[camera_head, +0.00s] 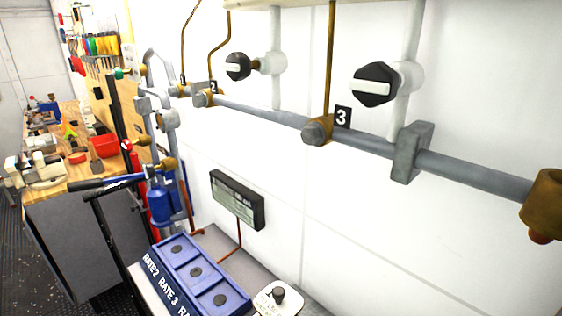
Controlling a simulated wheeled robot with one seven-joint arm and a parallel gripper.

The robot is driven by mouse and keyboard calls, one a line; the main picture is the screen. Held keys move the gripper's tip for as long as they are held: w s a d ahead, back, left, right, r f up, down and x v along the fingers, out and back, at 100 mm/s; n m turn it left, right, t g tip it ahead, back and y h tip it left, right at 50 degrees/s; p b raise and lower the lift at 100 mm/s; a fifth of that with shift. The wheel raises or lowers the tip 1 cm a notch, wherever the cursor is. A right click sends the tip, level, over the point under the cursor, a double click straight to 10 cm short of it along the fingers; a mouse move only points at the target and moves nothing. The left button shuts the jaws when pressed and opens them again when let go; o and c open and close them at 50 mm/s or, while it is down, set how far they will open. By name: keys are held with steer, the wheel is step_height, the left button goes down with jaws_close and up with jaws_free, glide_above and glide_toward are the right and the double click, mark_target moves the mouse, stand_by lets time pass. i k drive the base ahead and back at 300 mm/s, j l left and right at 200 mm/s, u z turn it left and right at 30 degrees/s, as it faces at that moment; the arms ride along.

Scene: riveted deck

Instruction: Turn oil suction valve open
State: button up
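No label in view reads oil suction, so I cannot tell which valve it is. A black knob with a white bar (376,84) sits on a white valve body on the right part of the wall. A similar black knob (238,66) is further left on another vertical pipe. Both bars look roughly level. Blue fittings (160,204) with vertical grey pipes stand left of the display. My gripper is not in view.
A grey pipe (470,173) with brass fittings runs along the wall, with number tags 2 and 3 (342,117). A display box (237,199) hangs below. A blue panel marked RATE (209,269) is at the bottom. A cluttered wooden bench (64,184) stands left.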

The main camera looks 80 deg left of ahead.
mark_target(128, 145)
steer(key=u, duration=2.85)
steer(key=i+j+z, duration=0.2)
steer(key=i+j, duration=0.15)
steer(key=k, duration=0.65)
steer(key=i+j, duration=0.3)
steer(key=i+j+z, duration=0.1)
steer(key=i+j, duration=0.25)
steer(key=j, duration=0.2)
steer(key=i+j, duration=0.3)
steer(key=i+j+z, duration=0.1)
steer(key=i+j, duration=0.2)
steer(key=j, duration=0.25)
steer(key=i+j, duration=0.3)
steer(key=j, duration=0.15)
steer(key=i+j+z, duration=0.1)
steer(key=i+j, duration=0.2)
steer(key=j, duration=0.2)
